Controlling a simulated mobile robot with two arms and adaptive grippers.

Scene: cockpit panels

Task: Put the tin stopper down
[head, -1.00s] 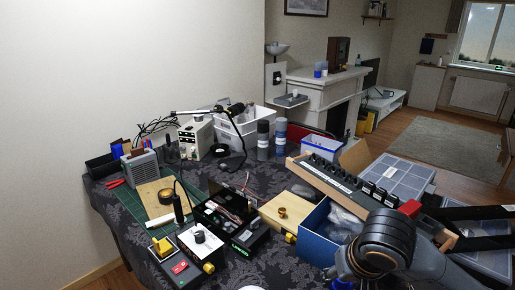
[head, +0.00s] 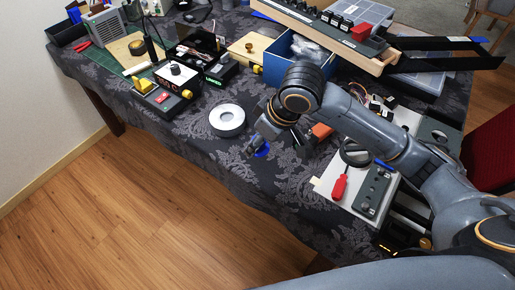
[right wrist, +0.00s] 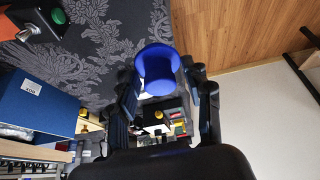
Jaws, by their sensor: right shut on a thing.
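The tin stopper (head: 262,151) looks like a small blue, round, hollow piece. In the right wrist view the blue stopper (right wrist: 158,72) sits between the two dark fingers. My right gripper (head: 257,146) is shut on it, over the front part of the dark patterned table; the fingers also show in the right wrist view (right wrist: 163,84). I cannot tell whether the stopper touches the cloth. My left gripper is not in view.
The table (head: 225,165) has bare cloth around the gripper. A black-and-white control box (head: 176,78) stands to the left, a blue box (head: 290,55) behind. A red screwdriver (head: 340,187) and a grey panel (head: 371,190) lie to the right. Wooden floor lies beyond the front edge.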

